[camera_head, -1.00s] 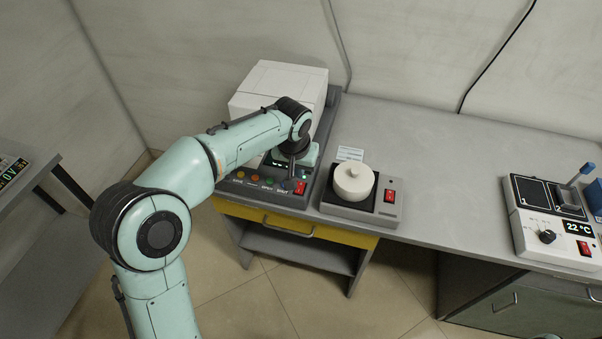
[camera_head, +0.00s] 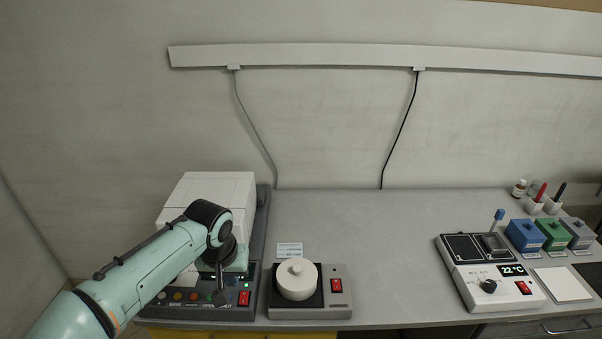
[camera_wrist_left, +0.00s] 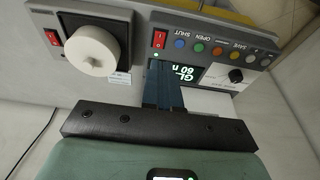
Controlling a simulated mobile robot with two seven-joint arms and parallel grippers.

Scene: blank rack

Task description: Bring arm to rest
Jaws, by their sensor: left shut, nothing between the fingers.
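My left arm comes in from the lower left in the head view. Its gripper (camera_head: 222,297) points down at the front control panel (camera_head: 190,298) of the white machine (camera_head: 215,192). The fingers are shut together with nothing between them. In the wrist view the dark fingers (camera_wrist_left: 163,84) show in front of the panel with its coloured buttons, close to its lit display. I cannot tell whether the tips touch the panel. My right gripper is not in view.
A device with a round white lid (camera_head: 297,280) and red switch stands right of the machine. A hotplate-like unit reading 22 °C (camera_head: 490,286) stands further right, beside blue, green and grey boxes (camera_head: 552,234). The bench middle (camera_head: 385,250) is clear.

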